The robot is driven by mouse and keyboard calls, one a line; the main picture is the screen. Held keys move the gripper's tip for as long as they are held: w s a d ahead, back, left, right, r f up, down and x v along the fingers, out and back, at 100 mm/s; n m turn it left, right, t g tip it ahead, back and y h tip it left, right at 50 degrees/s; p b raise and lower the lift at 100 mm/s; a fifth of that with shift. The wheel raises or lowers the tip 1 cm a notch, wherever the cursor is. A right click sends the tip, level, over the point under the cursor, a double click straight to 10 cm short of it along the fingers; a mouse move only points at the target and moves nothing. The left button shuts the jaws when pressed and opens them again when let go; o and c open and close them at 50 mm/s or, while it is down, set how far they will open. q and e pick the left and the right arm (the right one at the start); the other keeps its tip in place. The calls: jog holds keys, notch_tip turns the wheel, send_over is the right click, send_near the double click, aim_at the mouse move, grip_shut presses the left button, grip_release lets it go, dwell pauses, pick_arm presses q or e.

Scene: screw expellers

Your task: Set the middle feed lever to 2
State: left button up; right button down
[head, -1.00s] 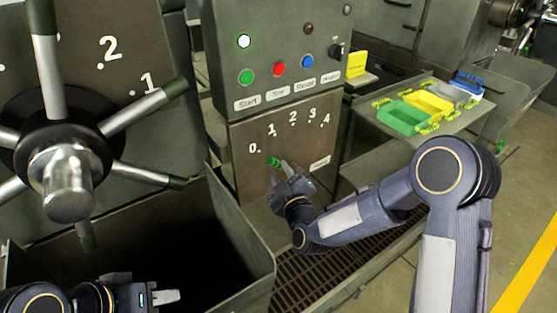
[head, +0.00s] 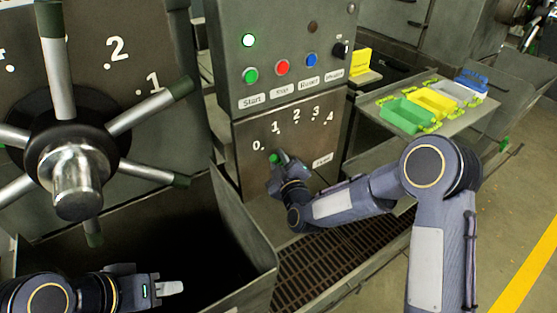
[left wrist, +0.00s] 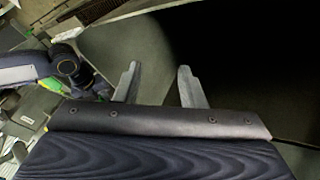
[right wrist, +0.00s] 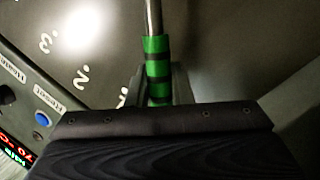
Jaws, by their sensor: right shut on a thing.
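The lever on the middle machine's lower panel has a green grip (head: 274,158), which sits below the marks 0 and 1 of a 0 to 4 scale in the head view. In the right wrist view its green, black-banded grip (right wrist: 157,62) lies between my fingers, with a metal rod beyond it. My right gripper (head: 279,163) is shut on this grip and hides part of the lever. My left gripper (head: 168,288) is open and empty over the dark bin at the lower left; its two fingers stand apart in the left wrist view (left wrist: 157,80).
A spoked handwheel (head: 75,165) with metal bars stands at the left near a 1 and 2 scale. Start, stop and reset buttons (head: 282,67) are above the lever panel. Coloured trays (head: 408,116) lie on a shelf at the right. A grated floor channel (head: 335,250) runs below.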

aim_at(298, 134)
jog(key=shift+d, duration=0.1)
jog(key=shift+w+d+r+m+g+b, duration=0.3)
jog(key=shift+w+d+r+m+b, duration=0.35)
jog(key=shift+m+b, duration=0.4)
jog(key=shift+w+d+r+m+g+b, duration=0.2)
jog(key=shift+w+d+r+m+b, duration=0.1)
jog(key=shift+d+m+b, duration=0.25)
jog(key=shift+w+d+r+m+g+b, duration=0.2)
jog(key=shift+w+d+r+m+b, duration=0.05)
jog(key=shift+d+m+b, duration=0.25)
jog(key=shift+w+d+r+m+g+b, duration=0.2)
jog(key=shift+w+d+m+b, duration=0.2)
jog(key=shift+d+m+b, duration=0.2)
jog(key=shift+w+d+r+m+g+b, duration=0.2)
jog(key=shift+w+d+m+b, duration=0.15)
jog(key=shift+d+m+b, duration=0.25)
jog(key=shift+w+d+r+m+g+b, duration=0.1)
jog(key=shift+w+d+m+g+b, duration=0.1)
jog(key=shift+w+d+m+b, duration=0.3)
jog(key=shift+d, duration=0.1)
jog(key=c, duration=1.6)
grip_release()
jog(key=shift+o, duration=0.2)
jog(key=shift+s, duration=0.1)
